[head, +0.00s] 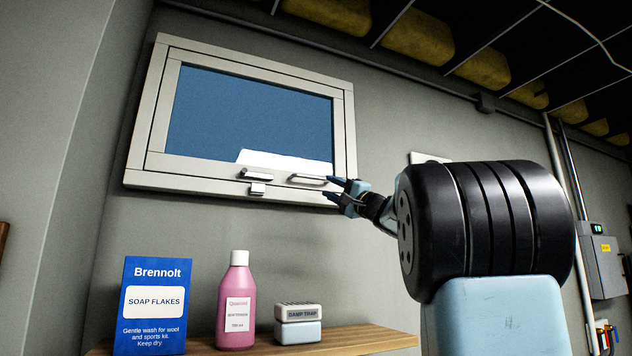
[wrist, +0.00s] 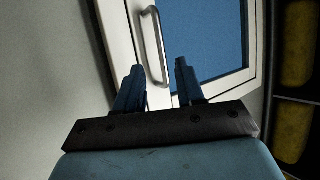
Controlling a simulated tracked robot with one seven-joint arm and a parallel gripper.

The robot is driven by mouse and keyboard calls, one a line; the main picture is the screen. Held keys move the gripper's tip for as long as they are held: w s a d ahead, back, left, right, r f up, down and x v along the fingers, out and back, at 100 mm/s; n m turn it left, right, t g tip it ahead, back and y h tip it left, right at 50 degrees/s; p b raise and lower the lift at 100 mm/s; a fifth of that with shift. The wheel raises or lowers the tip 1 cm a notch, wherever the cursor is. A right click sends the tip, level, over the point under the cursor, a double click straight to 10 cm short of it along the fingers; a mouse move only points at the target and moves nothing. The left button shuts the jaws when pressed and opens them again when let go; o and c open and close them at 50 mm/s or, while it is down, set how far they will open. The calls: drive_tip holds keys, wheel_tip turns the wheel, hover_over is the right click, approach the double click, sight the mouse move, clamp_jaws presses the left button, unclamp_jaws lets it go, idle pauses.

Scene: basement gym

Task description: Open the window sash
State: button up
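The window sash (head: 170,112) is a pale frame around blue glass, high on the wall, and looks closed flush in its outer frame (head: 146,110). A metal bar handle (head: 308,179) is on its bottom rail, with a latch (head: 257,174) to its left above a small block (head: 257,189). My gripper (head: 334,188) is at the handle's right end. In the wrist view my gripper (wrist: 159,66) is open, and the handle (wrist: 153,40) appears between and ahead of the fingers. No contact is visible; I cannot tell the exact depth.
Below the window a wooden shelf (head: 360,341) holds a blue soap flakes box (head: 155,310), a pink bottle (head: 236,300) and a damp trap box (head: 298,325). A grey electrical box (head: 600,265) is on the wall at right. Pipes and yellow insulation (head: 420,38) run overhead.

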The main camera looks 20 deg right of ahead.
sight(314, 178)
drive_tip(key=shift+x, duration=3.55)
drive_tip(key=shift+c, duration=0.5)
clamp_jaws()
